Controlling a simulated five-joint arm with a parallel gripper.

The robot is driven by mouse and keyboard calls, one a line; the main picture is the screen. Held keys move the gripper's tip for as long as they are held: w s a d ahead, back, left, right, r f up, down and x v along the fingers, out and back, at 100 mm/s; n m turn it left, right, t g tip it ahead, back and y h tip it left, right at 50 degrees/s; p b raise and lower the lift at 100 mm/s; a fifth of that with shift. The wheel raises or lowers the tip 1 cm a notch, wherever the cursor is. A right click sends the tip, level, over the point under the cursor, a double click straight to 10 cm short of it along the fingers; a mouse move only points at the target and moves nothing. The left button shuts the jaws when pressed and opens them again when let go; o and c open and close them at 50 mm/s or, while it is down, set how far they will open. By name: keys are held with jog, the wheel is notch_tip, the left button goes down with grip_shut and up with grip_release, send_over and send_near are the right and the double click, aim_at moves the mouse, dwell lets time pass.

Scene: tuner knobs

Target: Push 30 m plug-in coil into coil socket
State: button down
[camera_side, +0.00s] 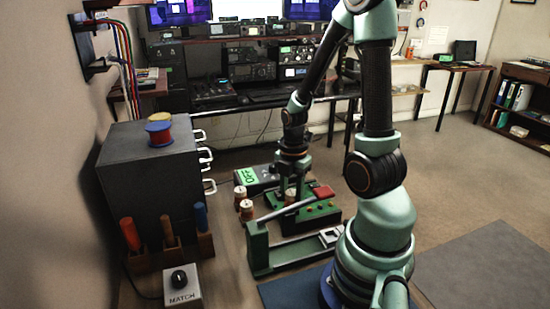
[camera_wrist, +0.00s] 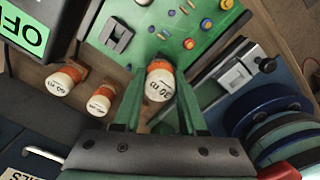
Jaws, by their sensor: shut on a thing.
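The 30 m plug-in coil (camera_wrist: 160,83), with a white labelled top and an orange band, sits between the green fingers of my gripper (camera_wrist: 160,98) in the wrist view. My gripper is shut on it. In the side view my gripper (camera_side: 292,176) points down over the green circuit board (camera_side: 318,213), with the coil (camera_side: 290,196) under it. The coil's lower end is hidden, so I cannot tell whether it touches the board. A grey notched block (camera_wrist: 118,38) is on the board; I cannot tell which part is the coil socket.
Two other orange-and-white coils (camera_wrist: 66,79) (camera_wrist: 100,100) stand to the left. A box with a green OFF display (camera_side: 258,176) is behind them. A metal bar on a green frame (camera_side: 258,250) lies in front of the board. Dark blue discs (camera_wrist: 262,100) stand at right.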

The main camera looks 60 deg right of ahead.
jog(key=shift+c, duration=1.9)
grip_release()
jog(key=shift+r, duration=0.15)
notch_tip(320, 180, up, 12)
jog(key=w+a+r+m+t, duration=0.2)
jog(key=w+a+r+m, duration=0.1)
jog(key=a+m, duration=0.5)
jog(key=w+a+r+m+t, duration=0.3)
jog(key=a+m, duration=0.4)
jog(key=a, duration=0.1)
jog(key=shift+r+m+t, duration=0.3)
jog(key=shift+r+m, duration=0.1)
